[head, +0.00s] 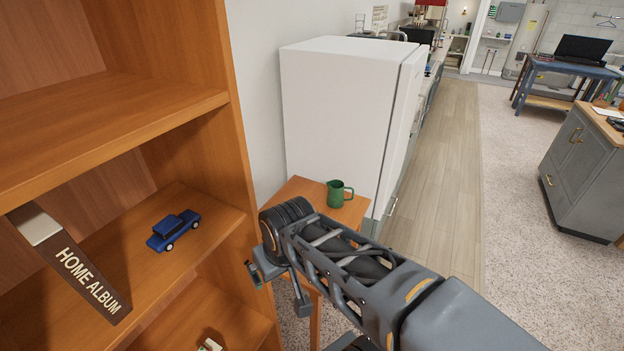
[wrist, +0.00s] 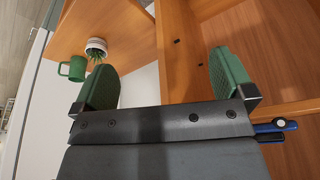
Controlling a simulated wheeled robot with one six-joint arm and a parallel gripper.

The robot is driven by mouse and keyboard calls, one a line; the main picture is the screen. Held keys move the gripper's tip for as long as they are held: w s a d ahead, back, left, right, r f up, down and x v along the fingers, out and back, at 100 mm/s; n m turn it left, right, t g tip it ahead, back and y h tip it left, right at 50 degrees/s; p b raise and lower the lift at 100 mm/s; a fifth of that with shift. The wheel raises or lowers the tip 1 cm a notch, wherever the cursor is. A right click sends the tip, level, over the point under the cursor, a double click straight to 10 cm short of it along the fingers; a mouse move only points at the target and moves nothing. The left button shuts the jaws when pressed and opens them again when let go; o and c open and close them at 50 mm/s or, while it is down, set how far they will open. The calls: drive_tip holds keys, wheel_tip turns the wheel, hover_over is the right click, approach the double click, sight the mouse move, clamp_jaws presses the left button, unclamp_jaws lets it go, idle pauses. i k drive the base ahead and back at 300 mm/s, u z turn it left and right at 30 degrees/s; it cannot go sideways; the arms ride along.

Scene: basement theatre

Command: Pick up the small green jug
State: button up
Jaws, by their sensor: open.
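The small green jug (head: 335,194) stands upright on a small wooden table (head: 301,188) beside the white fridge, its handle to the right in the head view. In the wrist view the jug (wrist: 73,68) shows at the left, outside the span of the fingers. My gripper (wrist: 166,75) is open and empty, its two green-padded fingers wide apart. In the head view my arm passes in front of the table, and the gripper end (head: 256,274) is low near the shelf edge, mostly hidden behind the arm. The gripper is apart from the jug.
A wooden shelf (head: 222,100) at left holds a blue toy car (head: 172,231) and a home album (head: 70,262). The white fridge (head: 335,105) stands behind the table. Open floor lies right.

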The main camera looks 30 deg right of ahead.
sight(335, 198)
drive_tip(key=u, duration=3.65)
drive_tip(key=k, duration=2.8)
drive_tip(key=z, duration=0.3)
